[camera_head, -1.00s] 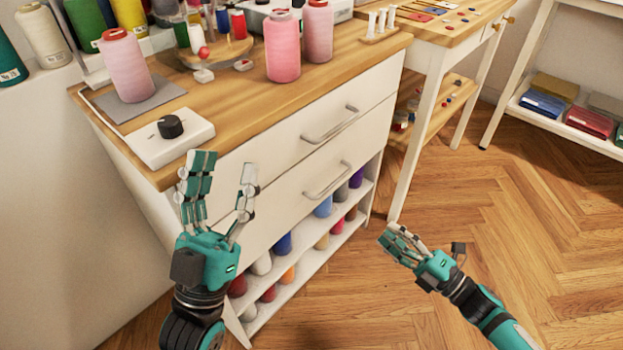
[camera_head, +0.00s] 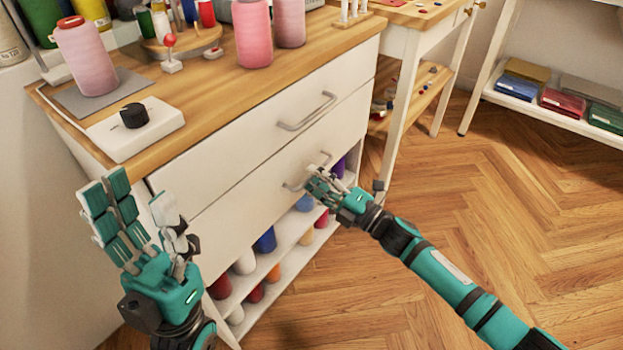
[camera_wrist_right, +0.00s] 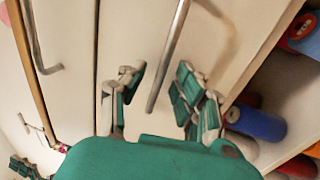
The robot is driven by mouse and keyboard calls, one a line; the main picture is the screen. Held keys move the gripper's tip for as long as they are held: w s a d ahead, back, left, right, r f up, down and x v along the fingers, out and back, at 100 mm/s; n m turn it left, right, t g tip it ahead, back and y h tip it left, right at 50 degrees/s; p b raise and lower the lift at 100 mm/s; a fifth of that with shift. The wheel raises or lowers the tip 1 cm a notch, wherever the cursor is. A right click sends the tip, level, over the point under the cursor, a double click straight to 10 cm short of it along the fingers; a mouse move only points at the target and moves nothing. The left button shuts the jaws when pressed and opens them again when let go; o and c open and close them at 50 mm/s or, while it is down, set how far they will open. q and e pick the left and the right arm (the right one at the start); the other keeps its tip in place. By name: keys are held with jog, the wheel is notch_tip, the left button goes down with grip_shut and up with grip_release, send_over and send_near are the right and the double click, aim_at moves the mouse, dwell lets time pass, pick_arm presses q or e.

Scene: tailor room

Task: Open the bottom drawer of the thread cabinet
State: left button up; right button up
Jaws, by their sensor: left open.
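The thread cabinet (camera_head: 85,125) is white with a wooden top and two drawers. Its bottom drawer (camera_head: 228,222) looks shut, flush under the top drawer. My right gripper (camera_head: 320,183) is at the bottom drawer's handle (camera_head: 292,187) and partly hides it. In the right wrist view, my right gripper (camera_wrist_right: 158,98) is open, with the bar handle (camera_wrist_right: 168,55) running between its spread fingers. I cannot tell if they touch it. My left gripper (camera_head: 137,198) is open and empty, near the cabinet's front left corner.
The top drawer has its own handle (camera_head: 307,112). Thread spools (camera_head: 245,262) stand on open shelves below the drawers. A pink spool (camera_head: 85,58) and a white box with a black knob (camera_head: 134,115) sit on top. Wooden floor (camera_head: 490,230) to the right is clear.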

jog(key=shift+w+a+r, duration=0.1)
jog(key=shift+w+a, duration=0.3)
jog(key=shift+a, duration=0.15)
grip_shut()
